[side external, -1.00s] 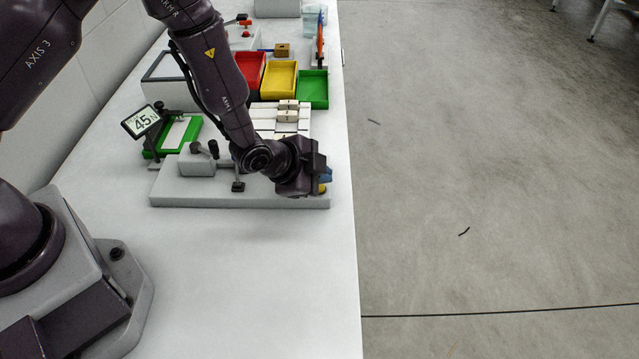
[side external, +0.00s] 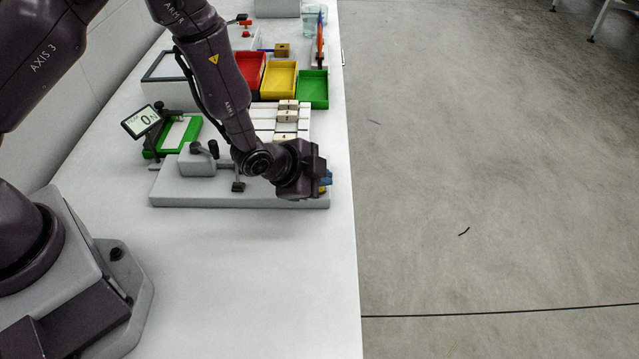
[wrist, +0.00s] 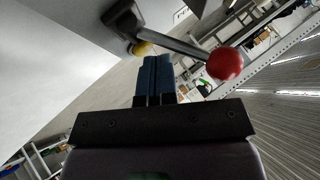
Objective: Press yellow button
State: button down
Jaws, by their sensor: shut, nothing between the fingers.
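The yellow button (wrist: 142,48) shows in the wrist view just beyond and left of my fingertips, on the grey fixture. In the side view only a small bit of yellow (side external: 322,189) shows beside my gripper (side external: 327,179), at the right end of the grey base plate (side external: 240,202). My gripper's blue fingers (wrist: 157,62) are shut together with nothing between them. I cannot tell whether the fingertips touch the button. My wrist hides most of that end of the fixture in the side view.
A lever with a red ball knob (wrist: 224,63) sticks out close right of my fingers. A small display (side external: 141,121) reads 0 N. Red (side external: 250,72), yellow (side external: 280,80) and green (side external: 313,90) bins stand behind. The table front is clear.

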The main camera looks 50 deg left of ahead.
dwell(0.4)
jog(key=shift+r, duration=0.8)
jog(key=shift+r, duration=2.55)
